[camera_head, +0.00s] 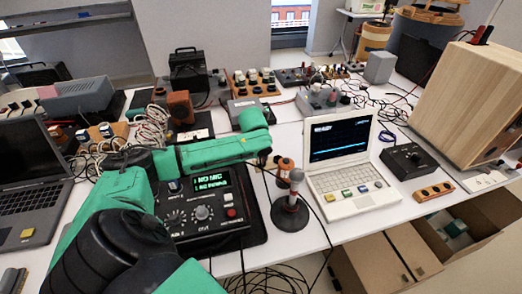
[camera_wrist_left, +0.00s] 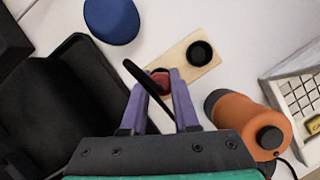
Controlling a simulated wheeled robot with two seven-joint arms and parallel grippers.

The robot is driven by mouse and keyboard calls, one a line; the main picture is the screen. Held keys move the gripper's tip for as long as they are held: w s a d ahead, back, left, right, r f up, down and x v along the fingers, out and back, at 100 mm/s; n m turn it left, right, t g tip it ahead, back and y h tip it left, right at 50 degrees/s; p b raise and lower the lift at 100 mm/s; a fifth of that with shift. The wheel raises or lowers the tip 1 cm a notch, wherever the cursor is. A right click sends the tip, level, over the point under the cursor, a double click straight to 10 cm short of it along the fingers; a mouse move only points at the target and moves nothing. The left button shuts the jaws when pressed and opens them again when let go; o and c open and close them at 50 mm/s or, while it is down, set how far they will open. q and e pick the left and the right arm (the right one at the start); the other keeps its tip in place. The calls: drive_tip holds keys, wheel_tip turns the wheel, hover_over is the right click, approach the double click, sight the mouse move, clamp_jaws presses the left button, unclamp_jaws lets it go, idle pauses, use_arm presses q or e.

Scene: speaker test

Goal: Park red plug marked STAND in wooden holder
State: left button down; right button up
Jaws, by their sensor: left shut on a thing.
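My left gripper (camera_wrist_left: 160,95) is shut on a red plug (camera_wrist_left: 160,78), with a black cable looping up past the fingers. In the head view this gripper (camera_head: 264,157) reaches over the table beside the dark mixer box. The wooden holder (camera_wrist_left: 178,58) is a pale block with round black wells. The plug is over the holder's near-left end, and the other well (camera_wrist_left: 201,53) is empty. The fingers cover part of the plug, so I cannot tell how deep it sits. No STAND lettering is readable. The right gripper is not in view.
A blue disc (camera_wrist_left: 112,18) lies beyond. A dark box with a green display (camera_head: 205,212), a round-based stand (camera_head: 290,214) and a white laptop (camera_head: 341,160) crowd the area. Loose cables cross the table.

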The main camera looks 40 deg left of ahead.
use_arm(q)
drive_tip(key=c, duration=0.6)
unclamp_jaws()
drive_tip(key=p+v, duration=0.1)
drive_tip(key=v, duration=1.3)
drive_tip(key=shift+r, duration=0.3)
